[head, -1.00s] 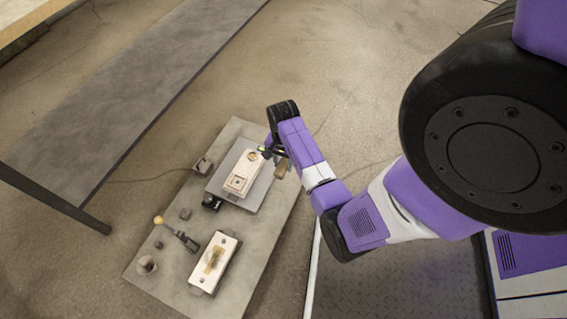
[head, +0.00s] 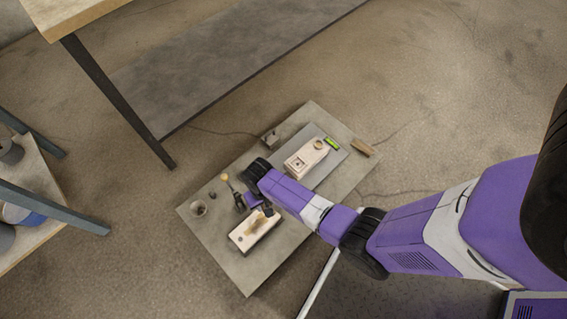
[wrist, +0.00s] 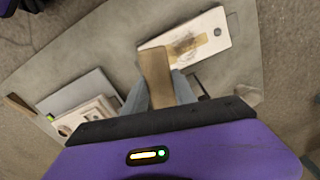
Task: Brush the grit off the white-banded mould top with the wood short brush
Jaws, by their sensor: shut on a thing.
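A pale mould block (head: 243,240) lies near the front left of the low grey table, with a brown grit patch on its top. In the wrist view the same mould (wrist: 214,28) shows the dark grit spread over a tan strip; I cannot make out a white band. My gripper (head: 264,208) is over the far edge of this mould. It is shut on the brown wood short brush (wrist: 154,75), whose end overlaps the mould's near corner in the wrist view. The bristles are hidden, and I cannot tell whether they touch the top.
A second cream mould (head: 300,163) stands on a grey plate (head: 330,166), beside a green-marked bar (head: 332,142). A wood block (head: 362,148) lies at the table's right end. A yellow-knobbed tool (head: 225,178) and small cup (head: 198,208) stand left. A metal-legged bench is behind.

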